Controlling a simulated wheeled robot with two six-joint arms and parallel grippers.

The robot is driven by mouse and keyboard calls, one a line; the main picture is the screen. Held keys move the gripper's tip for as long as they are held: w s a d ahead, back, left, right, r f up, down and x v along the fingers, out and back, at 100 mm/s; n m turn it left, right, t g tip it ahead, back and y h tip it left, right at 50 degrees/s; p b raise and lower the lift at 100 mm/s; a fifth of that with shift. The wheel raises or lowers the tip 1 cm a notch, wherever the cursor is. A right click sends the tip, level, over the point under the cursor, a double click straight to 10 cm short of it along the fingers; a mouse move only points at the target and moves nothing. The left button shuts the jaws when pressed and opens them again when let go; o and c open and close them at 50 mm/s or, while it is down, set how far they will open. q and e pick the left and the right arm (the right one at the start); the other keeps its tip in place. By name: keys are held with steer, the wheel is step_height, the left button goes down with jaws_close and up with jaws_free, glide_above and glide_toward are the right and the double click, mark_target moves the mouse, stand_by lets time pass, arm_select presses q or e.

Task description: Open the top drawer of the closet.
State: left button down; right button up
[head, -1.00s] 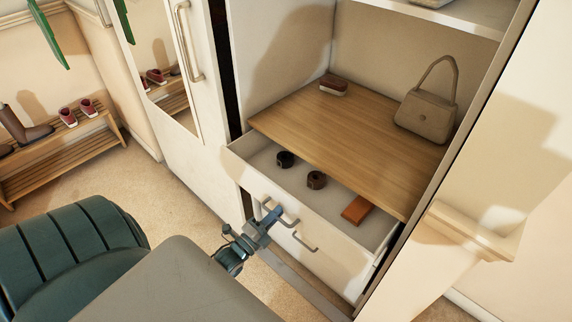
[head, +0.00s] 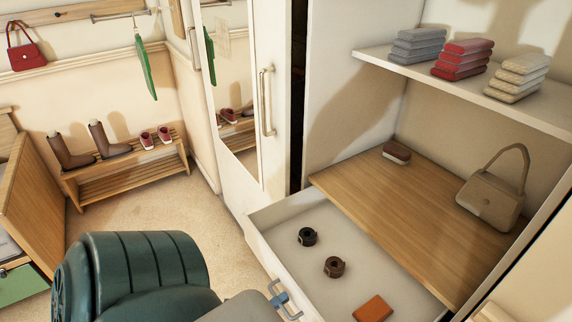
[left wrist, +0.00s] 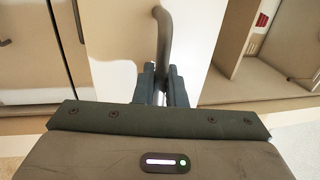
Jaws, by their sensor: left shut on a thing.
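The top drawer (head: 285,213) of the closet is white and stands well out from below the wooden shelf board. Inside lie a black rolled belt (head: 307,237), a brown rolled belt (head: 334,267) and an orange-brown flat item (head: 373,309). My left gripper (head: 281,300) is at the drawer front, at the picture's lower edge. In the left wrist view its two dark fingers (left wrist: 161,86) are closed around a grey bar handle (left wrist: 166,30). My right gripper is not in view.
A beige handbag (head: 492,200) and a small brush (head: 397,152) sit on the wooden board (head: 375,205). Folded stacks lie on the upper shelf (head: 480,92). A mirrored door (head: 250,165) stands left of the drawer. A shoe bench (head: 130,175) is further left, with clear floor before it.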

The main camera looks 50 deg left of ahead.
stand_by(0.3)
arm_select(q)
steer(key=c, duration=1.6)
jaws_free()
steer(key=shift+s, duration=0.15)
steer(key=b+v, duration=0.2)
steer(key=v, duration=0.8)
steer(key=shift+s+a+b, duration=0.1)
steer(key=shift+s+b, duration=0.2)
steer(key=shift+s, duration=0.05)
steer(key=shift+f, duration=0.1)
